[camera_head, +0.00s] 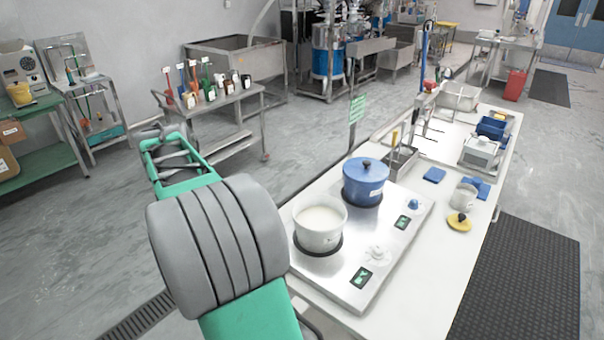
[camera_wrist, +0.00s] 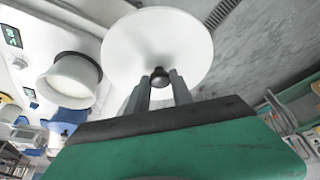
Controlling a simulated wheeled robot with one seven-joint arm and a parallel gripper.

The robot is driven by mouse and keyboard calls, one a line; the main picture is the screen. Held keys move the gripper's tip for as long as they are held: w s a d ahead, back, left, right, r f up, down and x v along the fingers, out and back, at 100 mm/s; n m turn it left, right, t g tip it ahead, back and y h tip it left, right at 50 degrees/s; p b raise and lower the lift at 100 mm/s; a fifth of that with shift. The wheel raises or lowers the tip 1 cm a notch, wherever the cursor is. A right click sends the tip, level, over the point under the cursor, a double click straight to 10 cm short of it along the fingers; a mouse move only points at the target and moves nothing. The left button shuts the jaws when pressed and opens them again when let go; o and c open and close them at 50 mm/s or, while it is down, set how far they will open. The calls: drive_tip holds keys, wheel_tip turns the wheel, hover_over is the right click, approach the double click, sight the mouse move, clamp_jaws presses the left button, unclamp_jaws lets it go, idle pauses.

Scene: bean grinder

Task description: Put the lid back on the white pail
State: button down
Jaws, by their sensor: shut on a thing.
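The white pail (camera_head: 318,241) stands upright and uncovered on the near burner of the steel hotplate, with pale contents inside. It also shows in the wrist view (camera_wrist: 62,92), left of the lid. The round white lid (camera_wrist: 157,40) is held by its dark knob between the fingers of my gripper (camera_wrist: 160,83). The lid is in the air, apart from the pail. In the head view my gripper (camera_head: 158,133) is left of the pail, out over the floor side of the table; I cannot make out the lid there.
A blue pot (camera_head: 365,184) with its lid on stands behind the pail on the hotplate (camera_head: 375,262). A small white jar (camera_head: 463,197) and a yellow disc (camera_head: 459,222) with a dark knob are on the right. A bottle cart (camera_head: 225,100) stands behind my gripper.

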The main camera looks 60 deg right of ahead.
drive_tip(key=s+d+f+m+g+p, duration=0.1)
drive_tip(key=s+d+m+g+p, duration=0.1)
drive_tip(key=s+d+m, duration=0.7)
drive_tip(key=s+d+m+g+p, duration=0.1)
drive_tip(key=s+d+m+g, duration=0.15)
drive_tip(key=s+d, duration=1.15)
drive_tip(key=w+d+f+b, duration=0.2)
drive_tip(key=d+f+b, duration=0.1)
drive_tip(key=f+b, duration=0.2)
drive_tip(key=shift+w+d+f, duration=0.15)
drive_tip(key=shift+w+f, duration=0.25)
drive_tip(key=shift+f, duration=0.35)
drive_tip(key=shift+t, duration=0.25)
drive_tip(key=shift+f, duration=0.15)
drive_tip(key=c, duration=0.6)
unclamp_jaws()
drive_tip(key=shift+o, duration=0.2)
